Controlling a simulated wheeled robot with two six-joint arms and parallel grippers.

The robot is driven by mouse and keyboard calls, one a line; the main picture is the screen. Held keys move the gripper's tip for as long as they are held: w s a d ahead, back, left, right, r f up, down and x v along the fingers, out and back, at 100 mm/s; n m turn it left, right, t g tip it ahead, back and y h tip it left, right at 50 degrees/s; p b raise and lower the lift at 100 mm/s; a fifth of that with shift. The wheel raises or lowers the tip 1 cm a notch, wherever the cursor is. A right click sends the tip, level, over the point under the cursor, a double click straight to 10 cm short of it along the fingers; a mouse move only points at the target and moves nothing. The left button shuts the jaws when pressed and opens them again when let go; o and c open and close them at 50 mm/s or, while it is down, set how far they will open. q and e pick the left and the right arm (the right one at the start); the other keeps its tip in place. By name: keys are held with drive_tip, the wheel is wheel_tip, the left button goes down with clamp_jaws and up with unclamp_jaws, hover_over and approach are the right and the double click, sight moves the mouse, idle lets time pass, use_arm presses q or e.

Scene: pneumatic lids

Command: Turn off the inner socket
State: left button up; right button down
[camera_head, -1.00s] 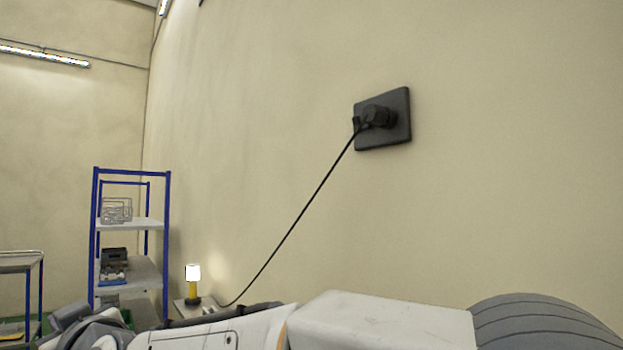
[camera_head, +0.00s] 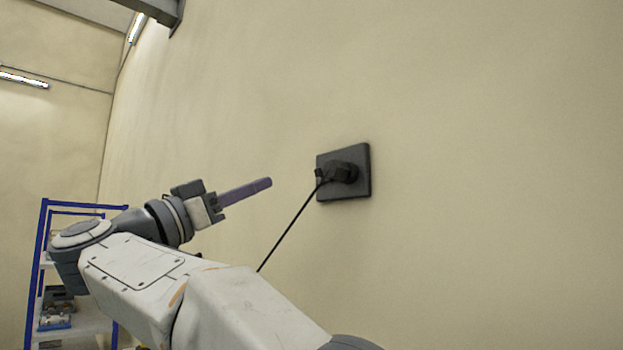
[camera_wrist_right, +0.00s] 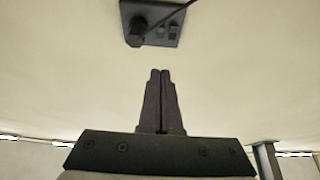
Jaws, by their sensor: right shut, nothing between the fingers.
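A black socket plate (camera_head: 362,178) is mounted on the beige wall, with a black plug (camera_head: 342,172) in it and a dark cable (camera_head: 290,233) running down to the left. In the right wrist view the plate (camera_wrist_right: 163,35) is at the top, with the plug (camera_wrist_right: 136,30) on its left part. Small switches (camera_wrist_right: 173,29) sit to the right of the plug there. My right gripper (camera_head: 268,183) is shut and empty, left of the plate and apart from it in the head view. Its fingers (camera_wrist_right: 160,73) point toward the plate in the wrist view. My left gripper is not in view.
A blue-framed shelf (camera_head: 42,245) with items on it stands at the lower left, partly hidden by my arm. A grey beam (camera_head: 160,10) is at the top left. The wall around the plate is bare.

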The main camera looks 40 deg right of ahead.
drive_tip(key=f+p+x, duration=0.1)
drive_tip(key=p+x, duration=0.1)
drive_tip(key=x, duration=0.4)
drive_tip(key=d+f+p+x, duration=0.1)
drive_tip(key=p+x, duration=0.2)
drive_tip(key=x, duration=0.3)
drive_tip(key=shift+d, duration=0.5)
drive_tip(key=shift+w+f, duration=0.1)
drive_tip(key=shift+w, duration=0.05)
drive_tip(key=shift+d+f+h+b, duration=0.25)
drive_tip(key=shift+h+b, duration=0.25)
drive_tip(key=shift+b, duration=0.45)
